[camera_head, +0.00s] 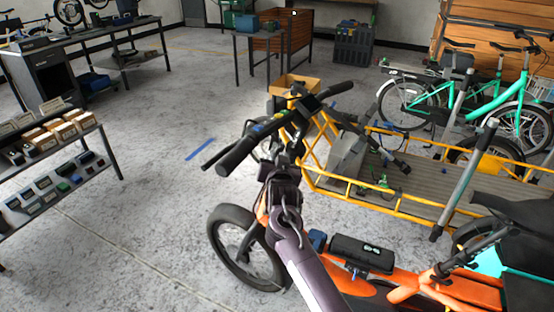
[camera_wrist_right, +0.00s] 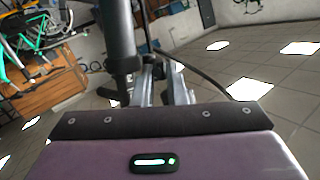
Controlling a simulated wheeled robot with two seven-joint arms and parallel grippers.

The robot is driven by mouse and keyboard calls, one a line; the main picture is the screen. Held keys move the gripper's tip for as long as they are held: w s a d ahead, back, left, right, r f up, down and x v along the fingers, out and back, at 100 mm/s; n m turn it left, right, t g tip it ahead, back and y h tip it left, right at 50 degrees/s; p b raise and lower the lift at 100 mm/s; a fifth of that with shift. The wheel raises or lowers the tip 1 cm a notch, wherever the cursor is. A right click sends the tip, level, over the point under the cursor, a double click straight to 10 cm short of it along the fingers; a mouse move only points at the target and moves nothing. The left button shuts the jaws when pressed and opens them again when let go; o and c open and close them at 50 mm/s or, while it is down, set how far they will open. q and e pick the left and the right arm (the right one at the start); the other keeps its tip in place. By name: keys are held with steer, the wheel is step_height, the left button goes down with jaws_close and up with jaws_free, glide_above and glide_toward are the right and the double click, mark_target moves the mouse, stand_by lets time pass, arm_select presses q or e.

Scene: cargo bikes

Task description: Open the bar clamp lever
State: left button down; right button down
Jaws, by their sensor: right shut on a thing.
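The orange cargo bike (camera_head: 405,287) stands in front of me, with its dark handlebar (camera_head: 270,127) slanting from lower left to upper right. My right gripper (camera_head: 284,162) reaches up to the dark stem area below the handlebar. In the right wrist view the fingers (camera_wrist_right: 163,74) are close together and shut on a small part, which I take to be the bar clamp lever. The lever itself is mostly hidden by the fingers and cannot be made out clearly. A dark upright bar (camera_wrist_right: 119,45) stands just left of the fingers in that view. My left gripper is out of view.
A yellow-railed cargo bed (camera_head: 430,190) lies to the right, with a teal bike (camera_head: 515,105) behind it. A shelf of small boxes (camera_head: 50,140) stands at the left, and a dark workbench (camera_head: 100,42) is behind it.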

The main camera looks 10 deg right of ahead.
steer(key=shift+d+f, duration=0.1)
steer(key=shift+f, duration=0.1)
steer(key=c, duration=1.8)
jaws_free()
steer(key=shift+r, duration=0.1)
steer(key=shift+o, duration=0.2)
steer(key=v, duration=0.8)
steer(key=shift+b, duration=0.35)
